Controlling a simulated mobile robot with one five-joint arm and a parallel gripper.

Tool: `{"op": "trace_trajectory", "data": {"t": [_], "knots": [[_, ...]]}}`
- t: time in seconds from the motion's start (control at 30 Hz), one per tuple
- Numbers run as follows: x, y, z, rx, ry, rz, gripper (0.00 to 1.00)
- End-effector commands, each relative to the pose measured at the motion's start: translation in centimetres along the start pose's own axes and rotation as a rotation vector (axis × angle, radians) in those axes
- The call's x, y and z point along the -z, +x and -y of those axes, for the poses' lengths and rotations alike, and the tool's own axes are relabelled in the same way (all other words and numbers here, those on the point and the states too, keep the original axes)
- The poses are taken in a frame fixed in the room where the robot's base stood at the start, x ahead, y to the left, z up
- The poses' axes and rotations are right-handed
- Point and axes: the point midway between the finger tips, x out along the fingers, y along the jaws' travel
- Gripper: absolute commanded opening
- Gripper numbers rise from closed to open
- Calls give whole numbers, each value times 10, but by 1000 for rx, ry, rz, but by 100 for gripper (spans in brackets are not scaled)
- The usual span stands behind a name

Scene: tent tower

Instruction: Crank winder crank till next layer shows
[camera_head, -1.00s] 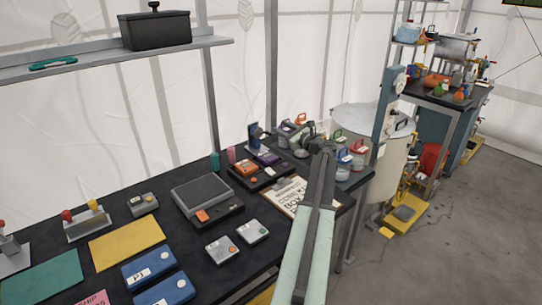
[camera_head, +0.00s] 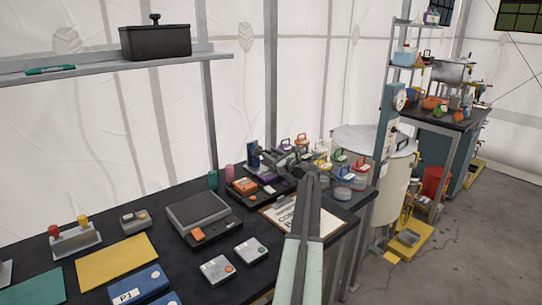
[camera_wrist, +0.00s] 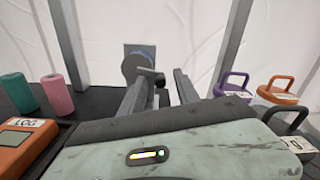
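The winder (camera_wrist: 134,52) stands at the back of the dark bench, an upright grey plate with a dark blue-rimmed disc. Its crank (camera_wrist: 151,76) sticks out towards me in the wrist view. The winder also shows in the head view (camera_head: 254,153), small and partly behind my gripper (camera_head: 277,160). In the wrist view my gripper (camera_wrist: 160,82) is open, its two fingers apart. The crank shows between the fingertips; I cannot tell whether either finger touches it. The layer on the winder cannot be made out.
A green roll (camera_wrist: 17,92) and a pink roll (camera_wrist: 57,94) stand left of my gripper, near an orange LOG device (camera_wrist: 22,142). Several lidded handled jars stand to the right, including a purple-lidded one (camera_wrist: 231,83). A clipboard (camera_head: 290,220) lies near the bench's right end.

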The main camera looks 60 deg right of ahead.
Motion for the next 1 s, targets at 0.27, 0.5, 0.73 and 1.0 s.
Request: {"op": "trace_trajectory", "data": {"t": [0.27,0.5,0.73,1.0], "knots": [[0,2,0,1,0,0,27],[0,1,0,0,1,0,0],[10,1,-5,0,208,-2,0],[13,1,-10,-1,412,-4,0]]}}
